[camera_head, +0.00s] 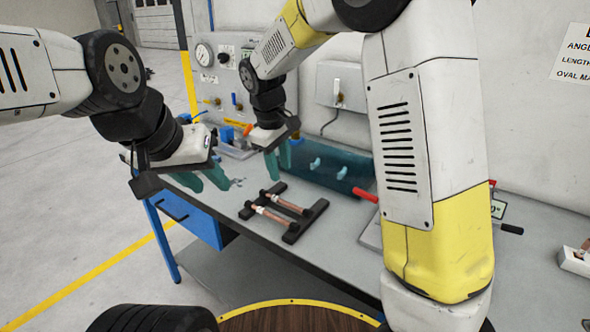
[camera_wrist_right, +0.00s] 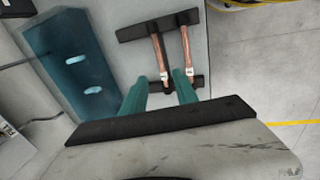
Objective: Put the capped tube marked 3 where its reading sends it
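Two copper tubes, a nearer one (camera_head: 270,215) and a farther one (camera_head: 289,206), lie side by side across a black rack (camera_head: 293,234) on the bench. Each has a white band, but no number is readable. In the right wrist view the tubes (camera_wrist_right: 158,52) (camera_wrist_right: 186,48) lie beyond my fingertips. My right gripper (camera_head: 278,163) is open and empty above the bench behind the rack; its spread teal fingers also show in the wrist view (camera_wrist_right: 159,86). My left gripper (camera_head: 206,181) is open and empty over the bench's left end.
A translucent teal box (camera_head: 325,168) with two pale pieces stands behind the rack. A gauge panel (camera_head: 220,75) is at the back left. A red-handled tool (camera_head: 366,194) is right of the rack, partly hidden by my arm. The bench front (camera_head: 270,247) is clear.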

